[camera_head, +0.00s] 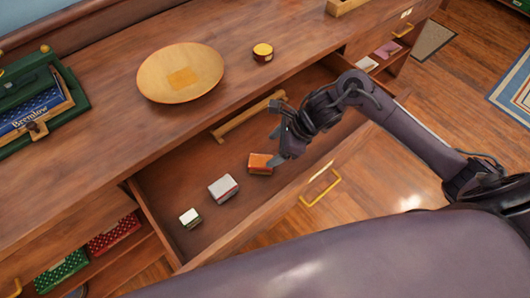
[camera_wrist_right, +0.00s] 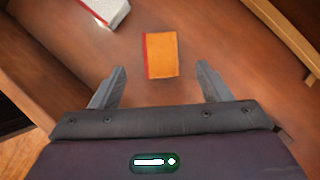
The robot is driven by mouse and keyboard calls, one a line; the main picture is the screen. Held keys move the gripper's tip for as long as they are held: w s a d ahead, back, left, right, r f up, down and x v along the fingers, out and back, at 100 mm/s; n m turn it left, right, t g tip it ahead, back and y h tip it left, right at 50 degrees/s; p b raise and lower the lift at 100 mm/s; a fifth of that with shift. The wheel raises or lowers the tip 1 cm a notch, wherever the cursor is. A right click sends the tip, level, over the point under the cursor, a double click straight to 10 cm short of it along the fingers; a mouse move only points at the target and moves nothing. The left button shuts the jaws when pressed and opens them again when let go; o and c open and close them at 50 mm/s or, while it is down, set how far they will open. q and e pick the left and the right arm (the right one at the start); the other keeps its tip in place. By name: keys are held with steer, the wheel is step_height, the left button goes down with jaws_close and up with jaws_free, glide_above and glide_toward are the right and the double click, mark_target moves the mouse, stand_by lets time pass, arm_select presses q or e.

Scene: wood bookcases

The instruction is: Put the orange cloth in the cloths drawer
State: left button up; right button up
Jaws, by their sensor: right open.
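A small folded orange piece with a red edge, which looks like the orange cloth (camera_head: 260,164), lies on the floor of a wide open drawer (camera_head: 165,210). It also shows in the right wrist view, as an orange block (camera_wrist_right: 161,55) ahead of and between the fingertips. My right gripper (camera_head: 279,147) is open just above and beside it, with nothing held. Contact between fingers and cloth cannot be seen. My left gripper is not in view. No label naming a cloths drawer is readable.
A grey-white block (camera_head: 223,188), a small white-green block (camera_head: 190,218) and a wooden bar (camera_head: 248,115) are in the same drawer. A round wooden plate (camera_head: 180,73) and small round tin (camera_head: 263,53) stand on the top. Another open compartment (camera_head: 385,50) holds pinkish and white pieces.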

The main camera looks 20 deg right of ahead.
steer(key=v, duration=0.2)
steer(key=shift+d+r, duration=0.15)
steer(key=shift+r, duration=0.15)
stand_by(0.3)
